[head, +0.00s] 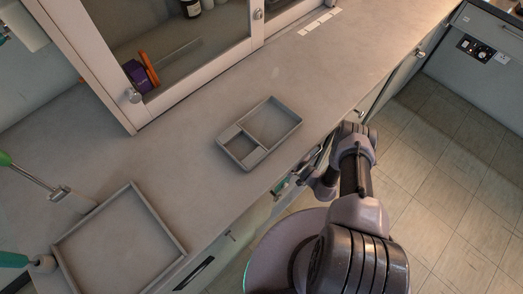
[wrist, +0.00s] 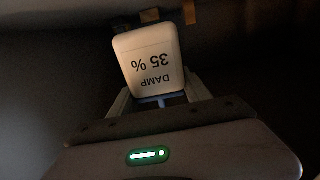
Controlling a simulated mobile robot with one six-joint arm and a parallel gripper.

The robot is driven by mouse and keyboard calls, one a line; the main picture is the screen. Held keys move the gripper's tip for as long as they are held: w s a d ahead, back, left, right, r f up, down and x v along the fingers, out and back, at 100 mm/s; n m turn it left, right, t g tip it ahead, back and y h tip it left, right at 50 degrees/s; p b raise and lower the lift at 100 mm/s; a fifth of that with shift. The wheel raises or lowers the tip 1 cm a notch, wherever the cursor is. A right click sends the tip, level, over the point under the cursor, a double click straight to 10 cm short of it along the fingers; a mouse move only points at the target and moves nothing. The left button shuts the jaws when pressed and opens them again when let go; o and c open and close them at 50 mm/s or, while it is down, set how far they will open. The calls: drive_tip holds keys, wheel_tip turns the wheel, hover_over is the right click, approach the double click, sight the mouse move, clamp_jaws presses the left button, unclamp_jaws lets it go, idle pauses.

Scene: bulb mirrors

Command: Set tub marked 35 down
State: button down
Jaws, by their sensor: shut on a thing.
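The tub marked 35 (wrist: 147,60) is a small white tub with the black words "DAMP 35 %", upside down in the wrist view. My gripper (wrist: 158,96) is shut on it, with one finger on each side of its near end. In the head view my arm reaches to the front edge of the counter. The gripper end and the tub cannot be made out there, around the shadowed counter front.
On the grey counter (head: 190,125) stand a small divided tray (head: 283,137) with empty compartments and a larger empty tray (head: 177,246). A glass-door cabinet (head: 190,72) stands behind. Bare counter lies around the small tray. The wrist view's surroundings are dark.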

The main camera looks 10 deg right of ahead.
wheel_tip(320, 180, down, 5)
drive_tip(key=shift+f+b, duration=0.15)
drive_tip(key=shift+b, duration=0.95)
drive_tip(key=shift+c, duration=2.4)
unclamp_jaws()
drive_tip(key=shift+r, duration=0.2)
drive_tip(key=p+v, duration=0.2)
drive_tip(key=v, duration=1)
